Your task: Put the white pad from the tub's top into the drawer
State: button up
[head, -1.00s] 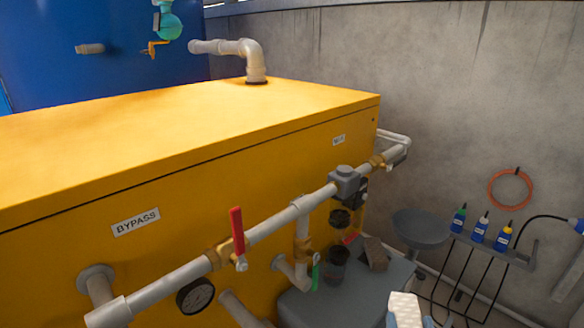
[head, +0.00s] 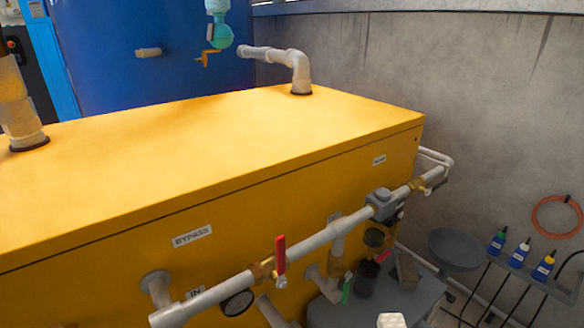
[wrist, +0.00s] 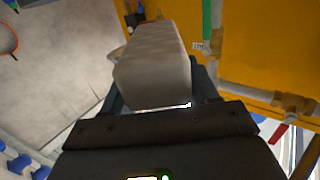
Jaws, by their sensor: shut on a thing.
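The white pad (wrist: 153,68) is a pale, block-shaped piece held in my gripper (wrist: 158,88), which is shut on it in the wrist view. Only the pad's top end (head: 391,320) shows at the bottom edge of the head view, where the gripper itself is out of frame. The grey tub (head: 345,312) stands against the yellow cabinet at the lower right. The pad appears in front of it. I cannot make out a drawer in either view.
On the tub are a dark cup (head: 366,278) and a brownish block (head: 406,270). A valved pipe (head: 325,236) runs along the yellow cabinet (head: 230,150). At right are a grey bowl (head: 455,250), several small bottles (head: 519,253) on a rack and an orange coil (head: 556,216).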

jog(key=shift+s+f, duration=0.2)
jog(key=shift+f, duration=0.5)
jog(key=shift+s+f, duration=0.2)
jog(key=shift+f, duration=0.5)
jog(key=shift+s+f, duration=0.2)
jog(key=shift+f, duration=0.5)
jog(key=shift+d, duration=0.1)
